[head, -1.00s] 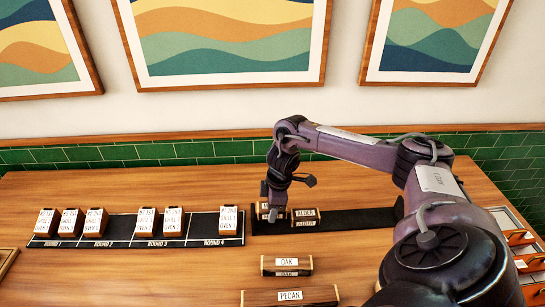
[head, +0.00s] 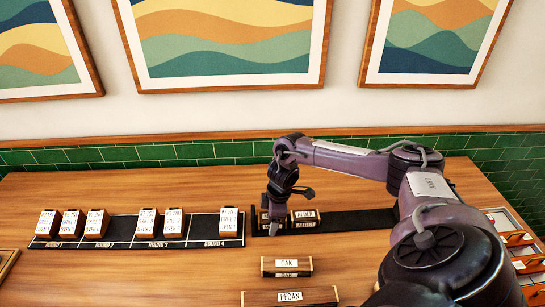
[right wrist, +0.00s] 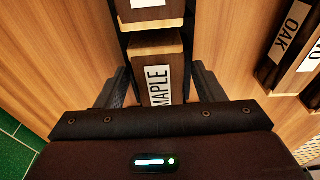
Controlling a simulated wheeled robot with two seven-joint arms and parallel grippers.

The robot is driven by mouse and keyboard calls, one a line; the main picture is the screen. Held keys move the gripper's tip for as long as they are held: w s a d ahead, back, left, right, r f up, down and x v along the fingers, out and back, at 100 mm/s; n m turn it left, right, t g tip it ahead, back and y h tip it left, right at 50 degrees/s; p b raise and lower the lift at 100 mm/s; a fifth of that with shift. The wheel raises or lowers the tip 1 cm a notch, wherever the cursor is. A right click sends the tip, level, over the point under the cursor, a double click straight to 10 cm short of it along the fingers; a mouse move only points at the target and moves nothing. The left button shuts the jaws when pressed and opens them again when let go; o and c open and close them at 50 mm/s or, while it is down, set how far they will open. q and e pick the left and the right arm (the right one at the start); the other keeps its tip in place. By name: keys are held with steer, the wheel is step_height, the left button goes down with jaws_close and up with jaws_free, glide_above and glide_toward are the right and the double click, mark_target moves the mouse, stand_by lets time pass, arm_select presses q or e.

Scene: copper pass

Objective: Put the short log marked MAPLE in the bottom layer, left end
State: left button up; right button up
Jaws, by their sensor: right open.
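The short log marked MAPLE (right wrist: 158,78) lies between the spread fingers of my right gripper (right wrist: 160,92) in the right wrist view, with a visible gap on each side. In the head view my right gripper (head: 275,228) is down at the left end of the black tray (head: 350,222) and hides most of this log. A log marked ALDER (head: 304,219) lies in the tray just right of it. My left gripper is not in view.
An OAK log (head: 286,267) and a longer PECAN log (head: 290,297) lie on the table in front of the tray. Left of the tray, a black strip marked with rounds (head: 205,241) holds several small brown blocks with white labels. A tiled wall closes the back.

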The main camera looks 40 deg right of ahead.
steer(key=shift+r, duration=0.25)
steer(key=r, duration=0.2)
steer(key=r+b, duration=0.1)
steer(key=r, duration=0.1)
steer(key=r+b, duration=0.1)
steer(key=r, duration=0.1)
steer(key=shift+s+d, duration=0.15)
steer(key=shift+d, duration=0.25)
steer(key=r, duration=0.2)
steer(key=r+p, duration=0.1)
steer(key=r, duration=0.2)
steer(key=shift+s+d+r, duration=0.3)
steer(key=shift+s+r, duration=0.05)
steer(key=shift+s, duration=0.05)
